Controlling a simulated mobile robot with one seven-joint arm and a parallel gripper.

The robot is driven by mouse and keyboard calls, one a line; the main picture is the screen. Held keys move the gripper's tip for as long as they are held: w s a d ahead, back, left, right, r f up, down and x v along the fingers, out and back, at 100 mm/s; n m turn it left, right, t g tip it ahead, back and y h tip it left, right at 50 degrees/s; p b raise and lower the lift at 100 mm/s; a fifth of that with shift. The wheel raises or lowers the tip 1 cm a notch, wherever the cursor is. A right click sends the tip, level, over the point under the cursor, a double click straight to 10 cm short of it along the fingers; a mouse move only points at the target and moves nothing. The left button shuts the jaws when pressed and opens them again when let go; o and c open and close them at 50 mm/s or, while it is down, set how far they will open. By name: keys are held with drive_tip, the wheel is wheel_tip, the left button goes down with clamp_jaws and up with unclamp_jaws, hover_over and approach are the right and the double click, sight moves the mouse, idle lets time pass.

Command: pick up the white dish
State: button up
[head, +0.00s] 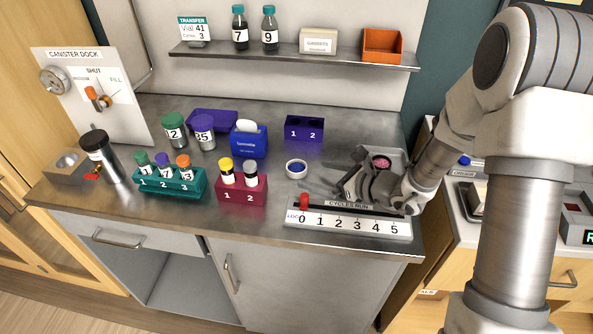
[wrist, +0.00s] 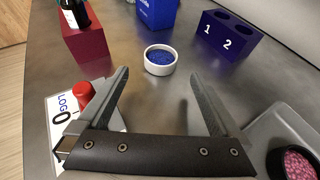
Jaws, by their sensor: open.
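The white dish (head: 296,168) is a small round dish with blue contents, standing upright on the steel bench. In the wrist view the dish (wrist: 160,60) sits just beyond and between my fingertips, apart from them. My gripper (wrist: 158,82) is open and empty, its two fingers pointing toward the dish. In the head view my gripper (head: 328,176) is low over the bench, to the right of the dish.
A dark blue two-hole block (head: 304,128) stands behind the dish. A maroon rack (head: 241,190) with two vials is left. The cycles-run scale (head: 348,224) with a red marker is in front. A grey tray (head: 398,158) with a pink-filled dish lies right.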

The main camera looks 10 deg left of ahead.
sight(290, 166)
drive_tip(key=shift+r+x, duration=0.15)
drive_tip(key=shift+x, duration=1.3)
drive_tip(key=shift+r+x, duration=0.1)
drive_tip(key=shift+x, duration=1.35)
drive_tip(key=shift+w, duration=0.1)
drive_tip(key=c, duration=1.4)
